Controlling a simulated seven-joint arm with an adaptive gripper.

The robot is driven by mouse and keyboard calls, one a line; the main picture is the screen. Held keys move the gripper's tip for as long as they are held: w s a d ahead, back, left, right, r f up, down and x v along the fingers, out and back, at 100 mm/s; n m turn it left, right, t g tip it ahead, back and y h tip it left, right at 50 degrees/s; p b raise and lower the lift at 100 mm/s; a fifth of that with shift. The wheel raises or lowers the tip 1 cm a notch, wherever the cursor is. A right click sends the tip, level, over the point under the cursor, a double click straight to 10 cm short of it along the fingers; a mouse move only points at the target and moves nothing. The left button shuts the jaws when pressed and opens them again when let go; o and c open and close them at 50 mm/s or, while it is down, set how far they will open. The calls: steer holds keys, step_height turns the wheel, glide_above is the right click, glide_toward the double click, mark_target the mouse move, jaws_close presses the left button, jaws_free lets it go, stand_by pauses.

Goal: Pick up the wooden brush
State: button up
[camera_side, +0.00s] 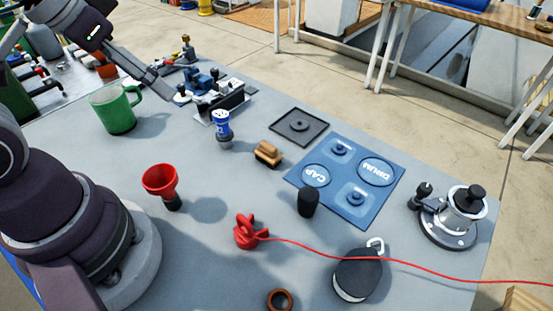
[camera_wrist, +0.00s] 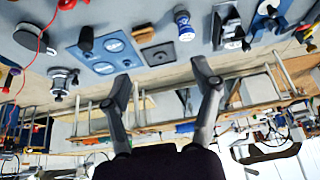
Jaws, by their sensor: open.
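The wooden brush (camera_side: 268,153) is a small tan block with a stepped top. It lies on the grey table in the side view, left of the blue mat. In the wrist view the brush (camera_wrist: 142,34) shows near the top, between the blue mat and a blue-capped bottle. My gripper (camera_side: 160,86) is at the upper left in the side view, above the table and well away from the brush. In the wrist view my gripper (camera_wrist: 163,80) has its two fingers wide apart with nothing between them.
A blue mat (camera_side: 332,207) and black square tray (camera_side: 299,126) lie near the brush. A blue-and-white bottle (camera_side: 222,124) stands left of it. A green mug (camera_side: 113,110), red funnel (camera_side: 160,182), black pulley block (camera_side: 357,274) and winch (camera_side: 455,217) stand around. A red rope (camera_side: 400,262) crosses the front.

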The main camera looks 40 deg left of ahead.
steer(key=m+g, duration=0.6)
steer(key=m, duration=1.2)
glide_above(268, 145)
steer(key=f, duration=1)
steer(key=shift+s+a+f, duration=0.3)
steer(key=shift+f, duration=0.05)
steer(key=f, duration=1)
steer(key=shift+w+d, duration=0.25)
steer(key=shift+w, duration=0.05)
jaws_close()
